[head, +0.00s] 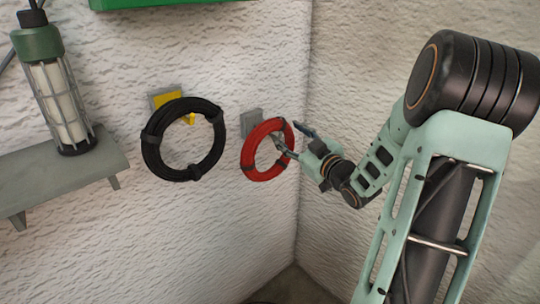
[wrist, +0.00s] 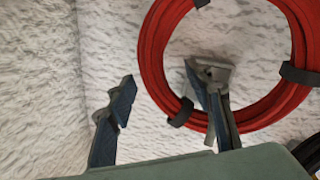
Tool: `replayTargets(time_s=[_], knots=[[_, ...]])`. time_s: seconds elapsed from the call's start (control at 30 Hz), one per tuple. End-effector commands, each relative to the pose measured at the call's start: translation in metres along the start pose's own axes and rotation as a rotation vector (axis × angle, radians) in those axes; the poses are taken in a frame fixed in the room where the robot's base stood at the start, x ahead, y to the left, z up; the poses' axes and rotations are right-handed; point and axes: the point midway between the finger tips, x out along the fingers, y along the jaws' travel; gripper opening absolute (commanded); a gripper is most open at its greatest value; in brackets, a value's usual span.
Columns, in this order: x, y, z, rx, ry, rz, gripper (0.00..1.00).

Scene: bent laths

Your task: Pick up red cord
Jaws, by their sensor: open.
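The red cord (head: 248,150) is a coil bound with dark bands, hanging against the left wall below a grey bracket (head: 251,123). My gripper (head: 291,137) is open at the coil's right side. In the wrist view, the coil (wrist: 152,55) fills the upper right. My gripper's fingers (wrist: 160,84) are spread there, one outside the ring and the other overlapping the ring's opening. A stretch of the coil shows between them. I cannot tell whether either finger touches it.
A black cord coil (head: 150,150) hangs at a yellow-and-grey bracket (head: 166,99) left of the red one. A caged lamp (head: 62,105) stands on a grey shelf (head: 60,175) farther left. The wall corner is just right of the red coil. The wall below the coils is bare.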

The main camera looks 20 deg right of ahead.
Motion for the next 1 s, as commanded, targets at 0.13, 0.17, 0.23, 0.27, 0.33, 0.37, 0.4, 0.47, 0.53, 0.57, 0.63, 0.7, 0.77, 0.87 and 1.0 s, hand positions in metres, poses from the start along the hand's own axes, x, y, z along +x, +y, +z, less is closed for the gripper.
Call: replayTargets(time_s=[0.13,0.17,0.23,0.27,0.33,0.37,0.4,0.47,0.53,0.57,0.63,0.7,0.77,0.87,1.0], knots=[[0.0115,0.0002,0.0002,0.001,0.000,0.001,0.47],[0.0121,0.0003,0.0001,0.001,0.000,0.001,0.47],[0.0123,0.0006,-0.0002,0.001,-0.001,0.001,0.47],[0.0122,0.0006,-0.0002,0.001,-0.001,0.001,0.47],[0.0120,0.0006,-0.0003,0.001,-0.001,0.001,0.47],[0.0120,0.0006,-0.0003,0.001,-0.001,0.001,0.46],[0.0119,0.0006,-0.0003,0.001,-0.001,0.001,0.42],[0.0119,0.0006,-0.0003,0.001,-0.001,0.001,0.35],[0.0118,0.0006,-0.0004,0.000,-0.001,0.001,0.28],[0.0118,0.0006,-0.0003,0.001,-0.001,0.001,0.24],[0.0118,0.0006,-0.0003,0.000,-0.001,0.001,0.17],[0.0118,0.0006,-0.0003,0.000,-0.001,0.001,0.09],[0.0117,0.0006,-0.0004,0.000,-0.001,0.001,0.02],[0.0117,0.0005,-0.0003,0.000,-0.001,0.001,0.00],[0.0121,0.0013,-0.0022,0.000,0.003,0.002,0.00]])
